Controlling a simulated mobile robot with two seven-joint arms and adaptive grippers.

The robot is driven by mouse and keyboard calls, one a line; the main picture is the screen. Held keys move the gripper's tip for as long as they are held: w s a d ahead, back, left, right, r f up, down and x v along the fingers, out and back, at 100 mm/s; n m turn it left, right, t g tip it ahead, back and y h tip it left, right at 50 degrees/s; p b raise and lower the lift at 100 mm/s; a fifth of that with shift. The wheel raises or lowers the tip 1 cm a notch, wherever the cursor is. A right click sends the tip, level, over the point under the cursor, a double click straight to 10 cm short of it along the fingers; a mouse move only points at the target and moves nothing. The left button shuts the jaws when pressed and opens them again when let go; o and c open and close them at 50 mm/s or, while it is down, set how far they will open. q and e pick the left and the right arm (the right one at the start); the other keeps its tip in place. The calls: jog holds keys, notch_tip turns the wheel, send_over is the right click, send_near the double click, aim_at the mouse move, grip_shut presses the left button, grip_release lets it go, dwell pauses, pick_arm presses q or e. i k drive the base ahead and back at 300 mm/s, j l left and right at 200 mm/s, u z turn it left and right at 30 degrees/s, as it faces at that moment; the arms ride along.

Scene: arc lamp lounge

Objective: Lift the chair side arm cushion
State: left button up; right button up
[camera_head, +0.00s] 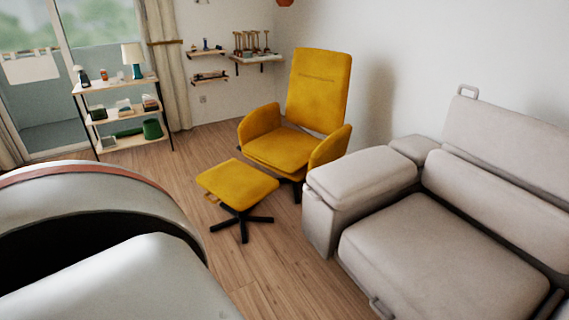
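The pale grey sofa (440,262) stands at the right. Its arm on the side of the yellow chair bears a padded grey arm cushion (362,177), which lies flat on top of the arm base (319,226). A smaller grey padded block (414,148) sits behind the cushion, beside the backrest. The yellow chair (318,92) stands just behind and left of this arm. Neither of my grippers is in view, and nothing is seen touching the cushion.
A yellow footstool (237,182) stands left of the sofa arm, with wood floor (285,265) open between them. A shelf unit (118,112) stands by the window. A large rounded grey shape, which I cannot identify, hides the lower left. Wall shelves (256,57) hang at the back.

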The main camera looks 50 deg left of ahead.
aim_at(350, 180)
jog(key=u, duration=1.35)
jog(key=i+j+z, duration=0.1)
jog(key=z, duration=0.3)
jog(key=j+z, duration=0.55)
jog(key=z, duration=0.2)
jog(key=j+z, duration=0.35)
jog(key=j, duration=0.65)
jog(key=j+z, duration=0.1)
jog(key=j, duration=0.4)
jog(key=k+j, duration=0.1)
jog(key=j, duration=1.3)
jog(key=i, duration=0.3)
jog(key=j+z, duration=0.05)
